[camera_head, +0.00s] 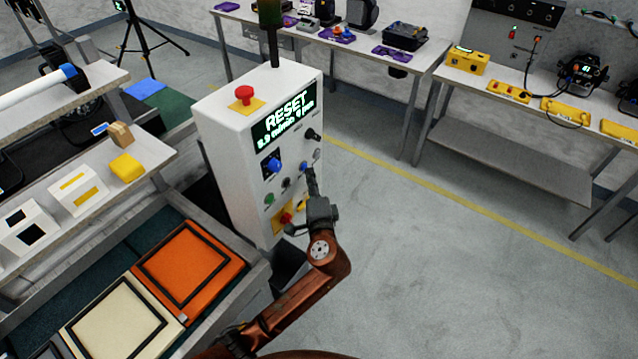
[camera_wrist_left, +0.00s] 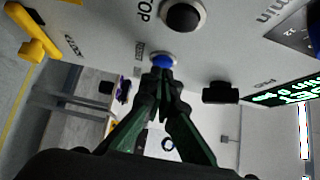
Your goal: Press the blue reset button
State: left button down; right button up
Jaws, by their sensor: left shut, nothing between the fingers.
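The white control box (camera_head: 225,150) stands left of centre in the head view, its lit display (camera_head: 284,122) reading "RESET" on top. The small blue button (camera_head: 303,166) is on its front panel, near the right edge. In the left wrist view the blue button (camera_wrist_left: 162,60) sits in a pale ring, partly covered by my fingertips. My left gripper (camera_head: 311,178) is shut and empty, fingers pointing at the panel. In the left wrist view its closed tips (camera_wrist_left: 163,74) are right at the button and appear to touch it. My right gripper is not in view.
Close to the button are a black stop button (camera_wrist_left: 183,15), a black knob (camera_wrist_left: 220,92) and a yellow handle (camera_wrist_left: 32,35). A larger blue knob (camera_head: 273,164) is further left on the panel. A conveyor with an orange case (camera_head: 196,262) lies left. Floor to the right is clear.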

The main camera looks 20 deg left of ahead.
pick_arm(q)
jog(key=shift+w+a, duration=0.1)
jog(key=shift+a, duration=0.05)
jog(key=shift+w+a+r+p, duration=0.15)
jog(key=shift+a+p, duration=0.1)
jog(key=shift+a, duration=0.25)
jog(key=shift+w+a+p, duration=0.1)
jog(key=shift+a+p, duration=0.15)
jog(key=shift+a, duration=0.2)
jog(key=s+d, duration=0.9)
jog(key=s, duration=0.1)
jog(key=shift+s+p, duration=0.25)
jog(key=shift+p, duration=0.2)
